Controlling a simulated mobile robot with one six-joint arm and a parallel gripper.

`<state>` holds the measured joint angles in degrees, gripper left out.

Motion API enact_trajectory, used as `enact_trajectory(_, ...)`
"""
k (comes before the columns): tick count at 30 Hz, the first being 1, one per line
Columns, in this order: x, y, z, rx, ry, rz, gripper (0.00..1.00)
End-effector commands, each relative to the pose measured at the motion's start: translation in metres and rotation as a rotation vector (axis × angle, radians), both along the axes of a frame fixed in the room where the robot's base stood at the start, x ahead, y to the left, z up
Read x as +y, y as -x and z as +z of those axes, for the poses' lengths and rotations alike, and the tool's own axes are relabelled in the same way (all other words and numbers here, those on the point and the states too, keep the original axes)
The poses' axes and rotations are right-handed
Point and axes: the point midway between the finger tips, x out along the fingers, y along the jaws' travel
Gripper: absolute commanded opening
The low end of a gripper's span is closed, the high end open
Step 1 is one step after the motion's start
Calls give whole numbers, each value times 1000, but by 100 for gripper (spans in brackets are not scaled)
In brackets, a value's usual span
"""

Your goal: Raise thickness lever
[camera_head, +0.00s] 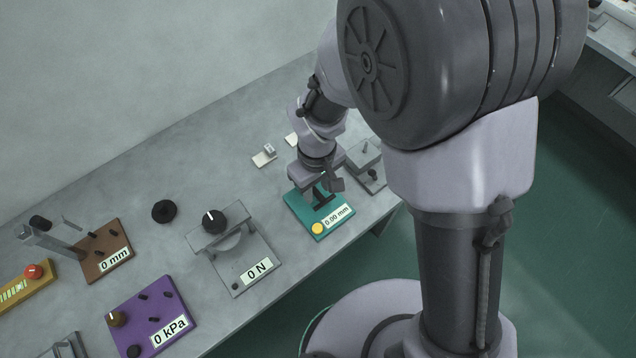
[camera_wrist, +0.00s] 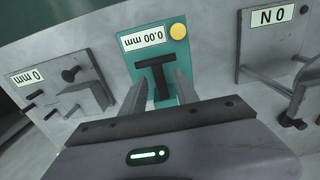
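The teal thickness gauge (camera_head: 293,203) lies on the grey bench, with a yellow button and a "0.00 mm" display; it also shows in the wrist view (camera_wrist: 178,55). A dark T-shaped lever (camera_wrist: 154,66) stands out from the teal plate. My gripper (camera_wrist: 160,82) is over the gauge, its two grey fingers apart, one on each side of the lever's stem in the picture. Whether they touch the lever cannot be told. In the head view my gripper (camera_head: 322,188) partly covers the lever and the plate's upper part.
A grey "0 N" device (camera_head: 235,262) is left of the gauge. A grey "0 mm" device (camera_wrist: 78,82) sits close on its other side. Further left are a purple "0 kPa" panel (camera_head: 180,299) and a brown "0 mm" panel (camera_head: 108,239). The bench's front edge is close to the gauge.

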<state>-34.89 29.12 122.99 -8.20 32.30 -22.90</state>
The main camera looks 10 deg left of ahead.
Motion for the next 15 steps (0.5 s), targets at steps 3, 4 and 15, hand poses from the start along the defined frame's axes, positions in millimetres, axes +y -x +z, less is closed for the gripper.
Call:
enact_trajectory(3,0,0,-2,0,0,0,36)
enact_trajectory(4,0,0,-2,0,0,0,36)
enact_trajectory(15,0,0,-2,0,0,0,0)
